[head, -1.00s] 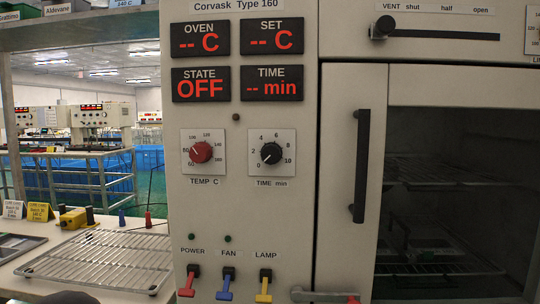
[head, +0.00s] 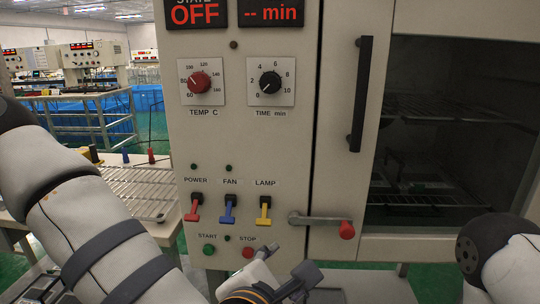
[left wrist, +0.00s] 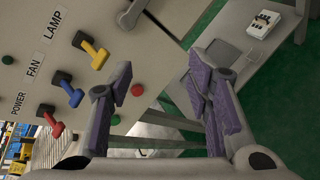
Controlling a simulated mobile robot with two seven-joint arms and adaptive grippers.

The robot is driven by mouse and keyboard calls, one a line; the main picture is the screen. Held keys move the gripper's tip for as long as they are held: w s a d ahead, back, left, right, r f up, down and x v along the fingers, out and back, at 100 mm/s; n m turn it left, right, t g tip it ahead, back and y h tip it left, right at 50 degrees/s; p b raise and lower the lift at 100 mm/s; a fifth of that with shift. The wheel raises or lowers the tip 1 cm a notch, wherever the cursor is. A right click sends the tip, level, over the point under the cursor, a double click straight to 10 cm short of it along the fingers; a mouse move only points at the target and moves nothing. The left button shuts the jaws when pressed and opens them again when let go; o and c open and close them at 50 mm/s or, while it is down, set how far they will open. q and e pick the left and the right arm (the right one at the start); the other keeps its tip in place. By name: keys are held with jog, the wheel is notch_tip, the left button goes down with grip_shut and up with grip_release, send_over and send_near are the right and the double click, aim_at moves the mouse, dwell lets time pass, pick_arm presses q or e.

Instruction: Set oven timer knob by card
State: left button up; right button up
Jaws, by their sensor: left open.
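The black timer knob (head: 270,82), labelled TIME min, is on the oven's front panel, its mark at the lower left near 0. The TIME display (head: 271,14) shows dashes. My left gripper (head: 277,285) is low in front of the panel, below the knob, near the START and STOP buttons. In the left wrist view (left wrist: 165,88) its purple-padded fingers are wide apart with nothing between them. No card shows now. My right arm comes in at the lower right; its gripper is out of view.
The red TEMP knob (head: 199,83) is left of the timer knob. POWER, FAN and LAMP switches (head: 229,208) stick out below. A lever with a red end (head: 346,229) and a dark door handle (head: 360,95) project at the right. A wire rack (head: 138,190) lies at the left.

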pick_arm(q)
notch_tip(320, 180, up, 12)
jog(key=w+r+n+t, duration=0.1)
jog(key=n+t, duration=0.2)
jog(key=n, duration=0.3)
jog(key=n+t+y, duration=0.3)
jog(key=n, duration=0.6)
send_near(270, 87)
jog(key=w, duration=0.8)
jog(key=shift+d+r, duration=0.1)
jog(key=shift+r, duration=0.2)
jog(key=shift+w, duration=0.3)
jog(key=shift+c, duration=0.2)
grip_shut()
